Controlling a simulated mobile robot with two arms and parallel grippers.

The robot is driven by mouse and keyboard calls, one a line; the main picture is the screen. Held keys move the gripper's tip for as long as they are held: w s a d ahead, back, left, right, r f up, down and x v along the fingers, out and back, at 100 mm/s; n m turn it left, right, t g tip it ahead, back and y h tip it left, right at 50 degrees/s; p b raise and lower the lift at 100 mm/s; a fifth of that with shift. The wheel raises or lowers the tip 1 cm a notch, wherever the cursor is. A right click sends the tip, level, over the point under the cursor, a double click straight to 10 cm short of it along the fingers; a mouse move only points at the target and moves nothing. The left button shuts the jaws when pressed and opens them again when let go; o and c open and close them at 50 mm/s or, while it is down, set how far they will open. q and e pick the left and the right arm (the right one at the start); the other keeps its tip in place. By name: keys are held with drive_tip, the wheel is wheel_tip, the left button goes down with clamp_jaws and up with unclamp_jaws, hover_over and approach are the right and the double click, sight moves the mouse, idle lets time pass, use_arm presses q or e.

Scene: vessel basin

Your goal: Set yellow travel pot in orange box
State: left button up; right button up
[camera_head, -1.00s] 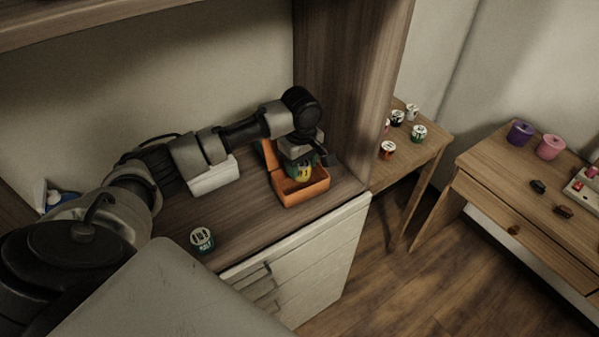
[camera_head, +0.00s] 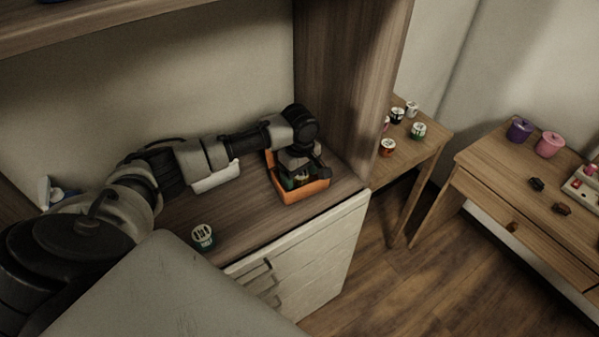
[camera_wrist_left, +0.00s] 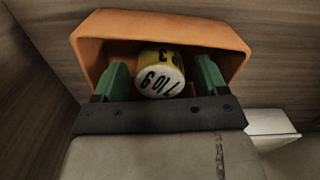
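The yellow pot (camera_wrist_left: 160,78), with a white top and black print, is inside the box in the left wrist view. My left gripper (camera_head: 297,181) reaches down into the box. Its green fingers stand either side of the pot with narrow gaps, so it looks open. In the head view the gripper mostly hides the pot. My right gripper is not in view.
A white-topped jar (camera_head: 202,237) stands near the counter's front edge. A white container (camera_head: 215,177) lies behind my left forearm. A wooden side panel (camera_head: 350,80) rises just right of the box. Tables to the right hold small jars and a purple pot (camera_head: 519,131).

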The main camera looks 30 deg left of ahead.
use_arm(q)
drive_tip(key=shift+r, duration=0.1)
wheel_tip(320, 180, up, 12)
drive_tip(key=b, duration=0.1)
idle(0.5)
idle(0.4)
